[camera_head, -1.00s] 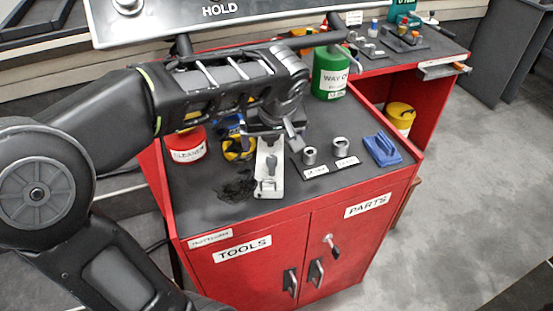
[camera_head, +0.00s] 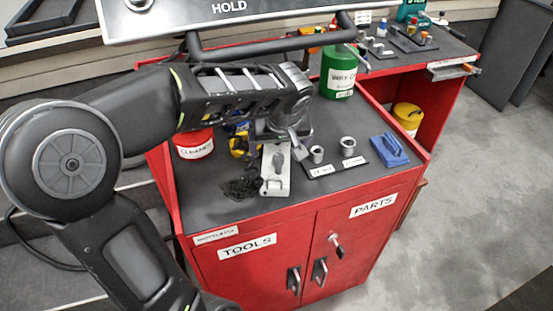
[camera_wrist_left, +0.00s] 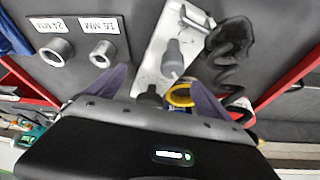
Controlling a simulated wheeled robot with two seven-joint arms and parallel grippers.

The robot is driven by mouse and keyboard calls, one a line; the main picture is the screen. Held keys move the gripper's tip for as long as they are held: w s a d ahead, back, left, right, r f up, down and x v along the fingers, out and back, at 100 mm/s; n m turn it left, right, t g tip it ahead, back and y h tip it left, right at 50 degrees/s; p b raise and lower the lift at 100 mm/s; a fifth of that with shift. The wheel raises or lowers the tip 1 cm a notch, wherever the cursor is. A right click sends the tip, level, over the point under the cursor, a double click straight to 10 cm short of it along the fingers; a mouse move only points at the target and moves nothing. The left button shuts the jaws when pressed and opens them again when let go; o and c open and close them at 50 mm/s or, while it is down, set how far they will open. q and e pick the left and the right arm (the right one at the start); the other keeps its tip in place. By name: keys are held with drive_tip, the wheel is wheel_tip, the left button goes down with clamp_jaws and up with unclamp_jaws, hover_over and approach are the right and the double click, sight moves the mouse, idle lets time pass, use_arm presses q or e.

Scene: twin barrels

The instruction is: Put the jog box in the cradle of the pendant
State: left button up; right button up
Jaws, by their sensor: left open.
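What looks like the jog box (camera_head: 272,184) is a light grey, narrow box with dark knobs. It lies on the dark top of the red cart, with a black coiled cable beside it. It also shows in the left wrist view (camera_wrist_left: 153,62), between my fingers. My left gripper (camera_head: 284,141) is open and empty above the far end of the box; its fingers (camera_wrist_left: 160,88) show apart in the wrist view. The pendant (camera_head: 225,18) is the large panel marked HOLD at the top. I cannot make out its cradle. My right gripper is not in view.
A dark tube (camera_head: 270,45) runs below the pendant. The cart's front left top is clear.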

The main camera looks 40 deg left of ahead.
use_arm(q)
drive_tip(key=x, duration=0.3)
drive_tip(key=shift+f, duration=0.35)
drive_tip(key=shift+c, duration=0.4)
clamp_jaws()
idle(0.7)
